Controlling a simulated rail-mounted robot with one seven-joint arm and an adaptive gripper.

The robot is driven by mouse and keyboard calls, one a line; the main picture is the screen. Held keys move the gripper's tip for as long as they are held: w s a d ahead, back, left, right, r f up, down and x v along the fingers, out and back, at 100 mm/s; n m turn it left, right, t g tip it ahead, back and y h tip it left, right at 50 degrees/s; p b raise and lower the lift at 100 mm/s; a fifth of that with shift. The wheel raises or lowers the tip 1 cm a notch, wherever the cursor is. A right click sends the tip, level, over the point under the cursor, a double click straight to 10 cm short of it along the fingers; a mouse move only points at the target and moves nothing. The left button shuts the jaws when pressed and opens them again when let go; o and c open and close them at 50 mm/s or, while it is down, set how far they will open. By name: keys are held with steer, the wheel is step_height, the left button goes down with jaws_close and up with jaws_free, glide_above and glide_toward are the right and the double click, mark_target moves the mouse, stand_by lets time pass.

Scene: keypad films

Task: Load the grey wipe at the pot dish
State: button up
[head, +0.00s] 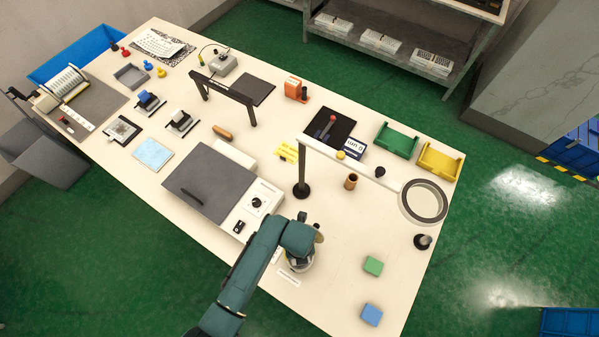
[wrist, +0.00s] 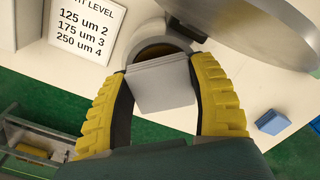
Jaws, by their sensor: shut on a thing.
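The grey wipe (wrist: 163,88) is a small light grey block between the yellow-padded fingers of my gripper (wrist: 163,85), which is shut on it. In the wrist view, a round pot dish with a pale rim (wrist: 150,28) and brown inside lies just beyond the wipe, which covers its near part. I cannot tell whether the wipe touches the dish. In the head view, my arm's end (head: 301,255) is over the table's near part and hides most of the pot area and the wipe.
A green block (head: 373,266) and a blue block (head: 371,314) lie to the right of my gripper. A round metal lid or disc (wrist: 255,30) is close on the right in the wrist view. A level card (wrist: 88,27) is at left. A dark post (head: 302,175) stands behind.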

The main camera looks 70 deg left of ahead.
steer(key=shift+f+b, duration=0.45)
steer(key=shift+f, duration=0.3)
stand_by(0.5)
steer(key=shift+r, duration=0.1)
stand_by(0.4)
step_height(320, 180, up, 7)
steer(key=p, duration=0.8)
stand_by(0.6)
